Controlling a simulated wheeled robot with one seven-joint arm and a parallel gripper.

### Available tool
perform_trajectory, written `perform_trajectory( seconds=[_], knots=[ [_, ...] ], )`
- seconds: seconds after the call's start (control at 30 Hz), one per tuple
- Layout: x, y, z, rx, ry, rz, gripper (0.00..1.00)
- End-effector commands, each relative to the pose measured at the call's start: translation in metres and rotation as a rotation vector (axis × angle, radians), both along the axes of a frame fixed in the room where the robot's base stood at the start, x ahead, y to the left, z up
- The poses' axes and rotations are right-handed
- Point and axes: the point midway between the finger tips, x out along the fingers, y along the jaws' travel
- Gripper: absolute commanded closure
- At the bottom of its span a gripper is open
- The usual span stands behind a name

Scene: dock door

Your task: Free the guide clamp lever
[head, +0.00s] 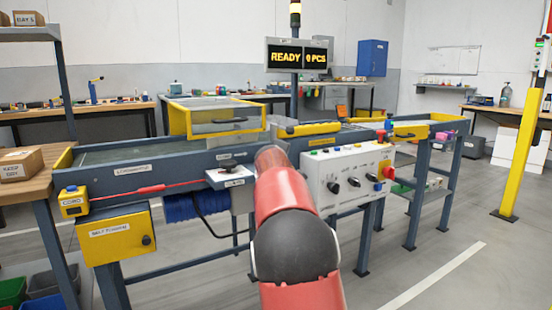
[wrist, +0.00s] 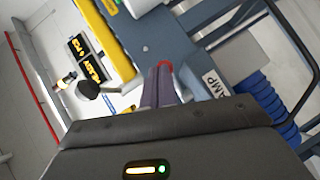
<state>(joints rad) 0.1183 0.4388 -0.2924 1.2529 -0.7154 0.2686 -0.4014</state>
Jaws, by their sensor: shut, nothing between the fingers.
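In the head view, a small dark lever-like part (head: 232,169) sits on a pale plate on the conveyor's side, above a white label (head: 235,183) too small to read. My red arm reaches close to its right and hides my gripper there. In the wrist view my gripper (wrist: 162,72) is shut and empty, its two fingers side by side. A small red edge (wrist: 166,63) shows right at the fingertips; I cannot tell whether they touch it. A label ending in "AMP" (wrist: 213,84) is just right of the fingers. A black rounded knob (wrist: 88,90) is to their left.
A white control box (head: 345,180) with knobs and a red button stands right of my arm. A yellow-framed guard (head: 180,121) rises over the belt. A red cord (head: 150,189) runs along the conveyor's side.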

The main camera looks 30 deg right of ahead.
Motion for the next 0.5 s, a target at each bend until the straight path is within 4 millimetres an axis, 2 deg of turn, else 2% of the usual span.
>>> perform_trajectory(
  seconds=[0.5],
  knots=[
    [0.0026,-0.0061,0.0003,-0.001,-0.001,0.000,1.00]
  ],
)
